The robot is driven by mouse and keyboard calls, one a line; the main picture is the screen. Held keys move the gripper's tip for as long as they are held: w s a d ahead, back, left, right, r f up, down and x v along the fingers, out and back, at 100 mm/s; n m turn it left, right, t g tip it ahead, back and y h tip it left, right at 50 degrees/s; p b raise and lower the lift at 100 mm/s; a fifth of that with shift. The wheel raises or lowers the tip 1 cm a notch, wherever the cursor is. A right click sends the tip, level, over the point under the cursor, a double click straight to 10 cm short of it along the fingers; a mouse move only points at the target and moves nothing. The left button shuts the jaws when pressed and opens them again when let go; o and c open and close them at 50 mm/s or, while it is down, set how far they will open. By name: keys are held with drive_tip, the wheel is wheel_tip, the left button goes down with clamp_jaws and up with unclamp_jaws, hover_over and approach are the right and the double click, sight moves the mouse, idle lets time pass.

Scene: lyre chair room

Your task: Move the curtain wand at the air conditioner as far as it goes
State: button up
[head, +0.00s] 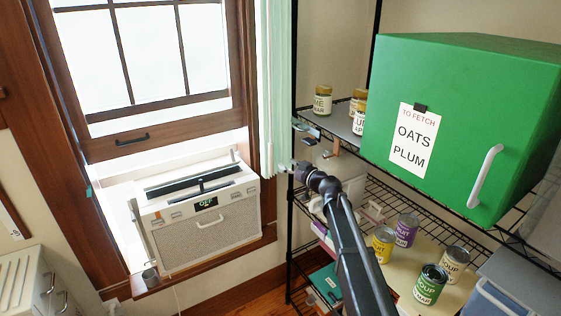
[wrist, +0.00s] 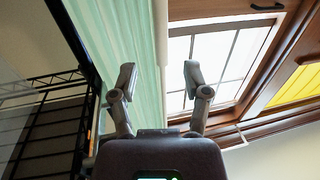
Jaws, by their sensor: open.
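The pale green curtain (head: 278,80) hangs gathered at the right side of the window, above and right of the air conditioner (head: 210,235), whose small display reads OFF. A thin pale upright strip (wrist: 160,40) runs along the curtain's edge in the wrist view and may be the wand; I cannot tell it surely from the curtain's hem. My gripper (head: 286,167) is by the curtain's lower end in the head view. In the wrist view my gripper (wrist: 159,78) is open, its fingers apart, with the curtain edge and strip behind the gap. No contact is clear.
A black wire shelf (head: 345,185) stands close right of the curtain, holding jars, several cans and a green box (head: 460,120) with a white handle. The window (head: 140,60) is at the left. A pale cabinet (head: 25,285) is at the lower left.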

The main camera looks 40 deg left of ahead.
drive_tip(key=d, duration=0.3)
drive_tip(key=shift+s+d, duration=0.15)
drive_tip(key=shift+s, duration=0.1)
drive_tip(key=shift+w+a, duration=0.25)
drive_tip(key=shift+a, duration=1.65)
drive_tip(key=shift+w+a, duration=0.3)
drive_tip(key=shift+a, duration=1.65)
drive_tip(key=shift+w+a, duration=0.25)
drive_tip(key=shift+a, duration=1.65)
drive_tip(key=shift+d, duration=0.1)
